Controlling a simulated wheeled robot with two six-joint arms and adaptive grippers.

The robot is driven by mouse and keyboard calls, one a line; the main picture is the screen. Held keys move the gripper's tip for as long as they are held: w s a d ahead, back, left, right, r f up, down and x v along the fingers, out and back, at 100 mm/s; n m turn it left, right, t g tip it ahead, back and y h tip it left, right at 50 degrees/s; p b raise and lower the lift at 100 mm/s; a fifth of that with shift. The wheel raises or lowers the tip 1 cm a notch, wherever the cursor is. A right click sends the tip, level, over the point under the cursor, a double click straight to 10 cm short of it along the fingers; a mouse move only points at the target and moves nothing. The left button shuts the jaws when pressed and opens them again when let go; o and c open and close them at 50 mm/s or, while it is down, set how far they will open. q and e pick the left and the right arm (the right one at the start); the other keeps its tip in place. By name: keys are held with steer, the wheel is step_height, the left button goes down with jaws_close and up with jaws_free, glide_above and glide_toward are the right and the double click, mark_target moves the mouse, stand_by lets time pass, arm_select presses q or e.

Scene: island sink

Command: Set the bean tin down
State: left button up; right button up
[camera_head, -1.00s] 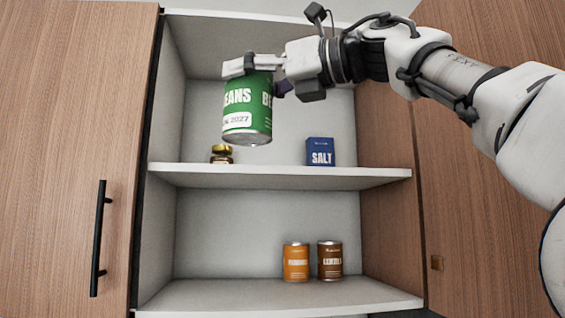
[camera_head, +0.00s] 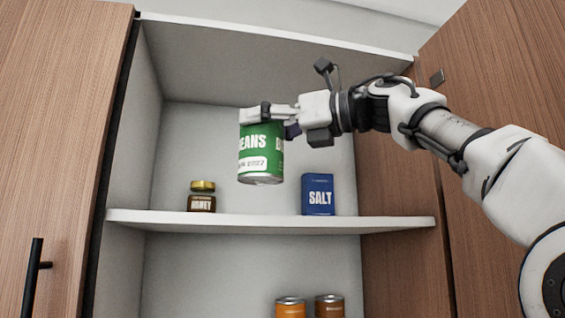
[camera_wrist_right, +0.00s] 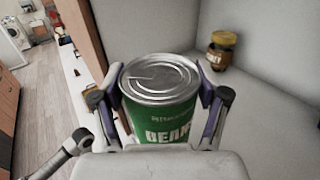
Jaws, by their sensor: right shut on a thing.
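The green bean tin (camera_head: 261,158) hangs upright in the air above the upper shelf (camera_head: 270,222), between the honey jar and the salt box in the head view. My right gripper (camera_head: 262,113) is shut around the upper part of the tin. In the right wrist view the tin's silver lid (camera_wrist_right: 160,78) shows between the two fingers of the right gripper (camera_wrist_right: 160,105). A gap shows between the tin's bottom and the shelf in the head view. My left gripper is not in view.
A honey jar (camera_head: 202,196) stands left on the upper shelf and a blue salt box (camera_head: 318,195) stands right. The shelf between them is clear. Orange (camera_head: 290,307) and brown (camera_head: 329,306) tins stand on the lower shelf. Wooden doors (camera_head: 55,130) flank the cupboard.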

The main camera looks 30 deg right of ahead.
steer(key=w+d+f+p, duration=0.1)
steer(key=w+d, duration=0.1)
steer(key=w+d+f+p, duration=0.1)
steer(key=w+d+f, duration=0.1)
steer(key=d, duration=0.1)
steer(key=w+d+f+p, duration=0.1)
steer(key=w+d, duration=0.1)
steer(key=shift+w+d+f, duration=0.15)
steer(key=shift+w+f, duration=0.1)
steer(key=shift+f, duration=0.1)
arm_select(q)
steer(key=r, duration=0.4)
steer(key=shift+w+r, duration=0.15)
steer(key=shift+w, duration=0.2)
arm_select(e)
steer(key=shift+w, duration=0.2)
steer(key=shift+w+f, duration=0.1)
steer(key=shift+f, duration=0.1)
steer(key=o, duration=1.5)
steer(key=shift+o, duration=1.2)
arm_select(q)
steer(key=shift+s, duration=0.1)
arm_select(e)
steer(key=shift+s, duration=0.25)
